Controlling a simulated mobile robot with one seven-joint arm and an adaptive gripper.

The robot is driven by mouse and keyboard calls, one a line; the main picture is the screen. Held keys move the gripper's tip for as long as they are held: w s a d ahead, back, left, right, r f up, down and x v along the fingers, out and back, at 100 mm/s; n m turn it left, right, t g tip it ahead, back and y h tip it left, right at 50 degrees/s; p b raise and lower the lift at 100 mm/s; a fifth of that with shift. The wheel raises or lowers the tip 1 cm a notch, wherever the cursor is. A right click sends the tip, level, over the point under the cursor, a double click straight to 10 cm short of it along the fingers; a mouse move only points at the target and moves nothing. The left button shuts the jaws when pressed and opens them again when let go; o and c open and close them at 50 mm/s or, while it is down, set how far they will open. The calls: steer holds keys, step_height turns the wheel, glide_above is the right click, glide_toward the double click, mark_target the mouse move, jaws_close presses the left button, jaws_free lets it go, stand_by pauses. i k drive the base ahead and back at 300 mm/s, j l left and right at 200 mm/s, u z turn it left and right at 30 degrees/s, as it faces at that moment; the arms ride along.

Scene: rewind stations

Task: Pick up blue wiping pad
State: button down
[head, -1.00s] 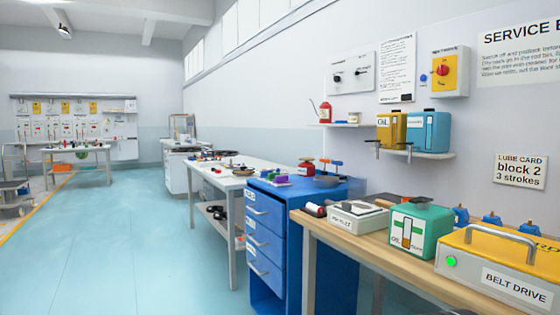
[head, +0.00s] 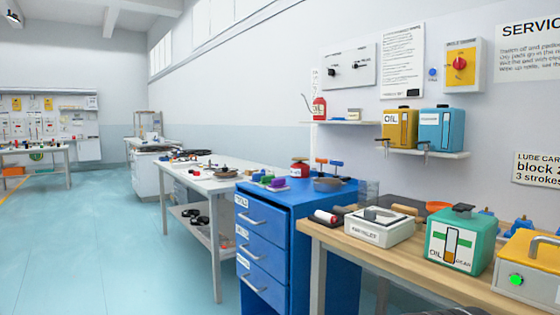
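I cannot make out a blue wiping pad for certain. Small coloured things lie on top of the blue drawer cabinet (head: 300,245), among them a green piece (head: 267,179) and a purple piece (head: 277,183). Blue-topped items (head: 336,166) stand behind them. These are too small to tell whether one is a pad. My gripper does not show in the head view.
A wooden bench at the right bears a white box (head: 379,231), a green oil box (head: 461,240) and a yellow machine with a green light (head: 516,280). A wall shelf (head: 430,154) holds yellow and blue cans. A white table (head: 222,187) stands beyond the cabinet. Blue floor at the left is clear.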

mark_target(256, 177)
steer(key=i+j+z, duration=0.15)
steer(key=j, duration=0.2)
steer(key=i+j+z, duration=0.1)
steer(key=i+j, duration=0.15)
steer(key=j, duration=0.15)
steer(key=i+j+z, duration=0.15)
steer(key=j, duration=0.2)
